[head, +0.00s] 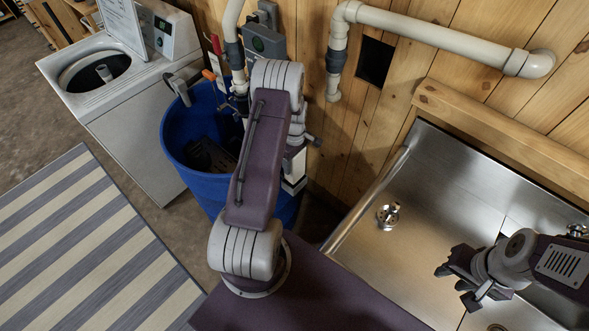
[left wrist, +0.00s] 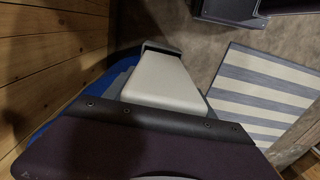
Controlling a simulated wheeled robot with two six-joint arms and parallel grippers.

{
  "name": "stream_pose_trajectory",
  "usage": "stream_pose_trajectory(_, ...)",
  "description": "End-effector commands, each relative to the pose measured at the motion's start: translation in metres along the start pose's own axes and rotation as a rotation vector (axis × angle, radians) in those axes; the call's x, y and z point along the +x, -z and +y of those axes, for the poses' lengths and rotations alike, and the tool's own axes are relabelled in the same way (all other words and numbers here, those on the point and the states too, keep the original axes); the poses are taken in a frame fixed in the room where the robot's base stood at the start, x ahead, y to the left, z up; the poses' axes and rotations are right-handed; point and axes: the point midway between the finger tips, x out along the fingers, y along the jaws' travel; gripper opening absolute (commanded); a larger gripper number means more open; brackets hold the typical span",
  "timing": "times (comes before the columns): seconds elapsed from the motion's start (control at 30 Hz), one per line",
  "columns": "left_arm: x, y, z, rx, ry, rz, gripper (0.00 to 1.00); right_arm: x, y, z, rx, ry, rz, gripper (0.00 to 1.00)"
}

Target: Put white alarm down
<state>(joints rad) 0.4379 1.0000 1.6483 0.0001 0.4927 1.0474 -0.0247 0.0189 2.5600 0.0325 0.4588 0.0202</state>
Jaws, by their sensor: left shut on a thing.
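My left arm reaches up over the blue barrel, and its upper link hides most of my left gripper (head: 296,163) in the head view. A small white block with a dark band, seemingly the white alarm (head: 293,186), shows just below the gripper, at the right side of the barrel. The gripper is shut on it. My right gripper (head: 459,282) is open and empty above the steel sink counter.
The blue barrel (head: 180,138) stands open against the plank wall, with something dark inside. A white washing machine (head: 130,115) stands left of it. The steel counter (head: 375,245) has a small metal piece (head: 388,215) on it. A striped rug (head: 85,240) covers floor at the left.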

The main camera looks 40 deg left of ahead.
Motion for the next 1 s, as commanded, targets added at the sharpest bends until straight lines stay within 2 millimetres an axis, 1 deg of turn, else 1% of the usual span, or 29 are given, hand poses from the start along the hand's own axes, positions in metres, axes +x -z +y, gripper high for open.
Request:
stream_pose_trajectory(0.1, -0.019, 0.0, 0.001, 0.0, -0.003, 0.002, 0.23, 0.004, -0.001, 0.0, 0.0, 0.0, 0.0, 0.36)
stream_pose_trajectory(0.23, -0.035, 0.0, 0.0, 0.0, -0.002, 0.001, 0.23, 0.006, -0.001, 0.0, 0.0, 0.0, 0.0, 0.36)
stream_pose_trajectory(0.37, -0.04, 0.0, -0.001, 0.0, 0.001, 0.0, 0.23, 0.006, -0.001, 0.0, 0.0, 0.0, 0.0, 0.36)
stream_pose_trajectory(0.7, -0.039, -0.002, 0.001, 0.004, 0.001, 0.0, 0.23, 0.006, -0.001, 0.0, 0.0, 0.0, 0.0, 0.36)
stream_pose_trajectory(0.77, -0.041, -0.006, 0.005, 0.019, -0.001, 0.001, 0.23, 0.006, -0.001, 0.0, 0.0, 0.0, 0.0, 0.36)
stream_pose_trajectory(0.87, -0.054, -0.02, 0.023, 0.069, -0.005, 0.003, 0.23, 0.007, -0.001, 0.0, 0.0, 0.0, 0.0, 0.36)
stream_pose_trajectory(0.9, -0.062, -0.03, 0.03, 0.097, -0.005, 0.003, 0.23, 0.008, -0.001, 0.0, 0.0, 0.0, 0.0, 0.36)
stream_pose_trajectory(0.97, -0.075, -0.049, 0.037, 0.146, -0.005, 0.002, 0.23, 0.009, -0.001, 0.0, 0.0, 0.0, 0.0, 0.36)
stream_pose_trajectory(1.0, -0.084, -0.063, 0.04, 0.18, -0.004, 0.002, 0.23, 0.009, -0.001, 0.0, 0.0, 0.0, 0.0, 0.36)
